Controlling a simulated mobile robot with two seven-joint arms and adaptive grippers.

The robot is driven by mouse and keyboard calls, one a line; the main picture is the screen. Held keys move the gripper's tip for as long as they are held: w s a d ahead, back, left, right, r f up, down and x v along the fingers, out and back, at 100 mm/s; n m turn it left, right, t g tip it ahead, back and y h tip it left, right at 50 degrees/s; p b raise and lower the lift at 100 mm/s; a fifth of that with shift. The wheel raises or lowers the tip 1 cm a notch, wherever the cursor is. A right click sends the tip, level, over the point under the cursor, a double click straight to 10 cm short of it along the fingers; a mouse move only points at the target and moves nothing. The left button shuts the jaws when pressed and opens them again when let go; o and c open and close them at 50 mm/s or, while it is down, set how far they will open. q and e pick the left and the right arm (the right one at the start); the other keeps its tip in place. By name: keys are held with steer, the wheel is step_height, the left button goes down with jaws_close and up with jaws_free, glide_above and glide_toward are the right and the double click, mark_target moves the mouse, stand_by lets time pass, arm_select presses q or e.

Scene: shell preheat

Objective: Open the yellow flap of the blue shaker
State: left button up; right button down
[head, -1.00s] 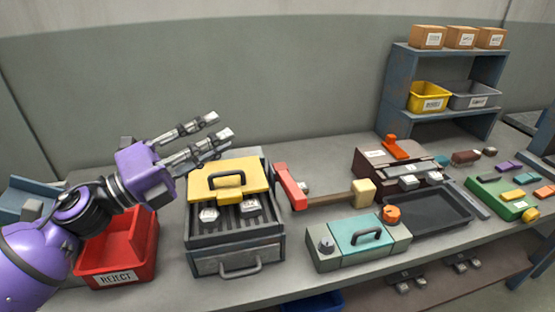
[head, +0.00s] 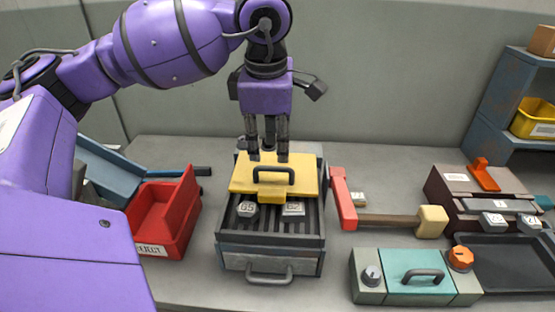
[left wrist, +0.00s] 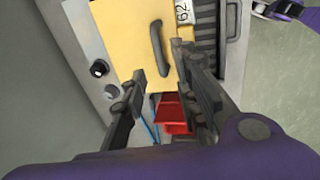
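The shaker (head: 270,262) is a grey-blue box with a slatted top and a front handle. Its yellow flap (head: 240,182) lies over the back part of the top, with a dark bar handle (head: 273,172). Numbered blocks (head: 246,211) and (head: 293,208) sit on the slats in front of the flap. My left gripper (head: 268,156) points down just above the back of the flap, behind its handle. In the left wrist view its fingers (left wrist: 162,75) are apart and empty, with the flap handle (left wrist: 160,48) near them. Contact cannot be told.
A red reject bin (head: 165,222) stands left of the shaker, a blue tray (head: 108,178) behind it. A teal-lidded box (head: 405,278) and a dark tray (head: 490,262) are further right.

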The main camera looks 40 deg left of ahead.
mark_target(272, 169)
arm_select(q)
steer(key=x, duration=0.6)
steer(key=shift+w, duration=0.1)
jaws_close()
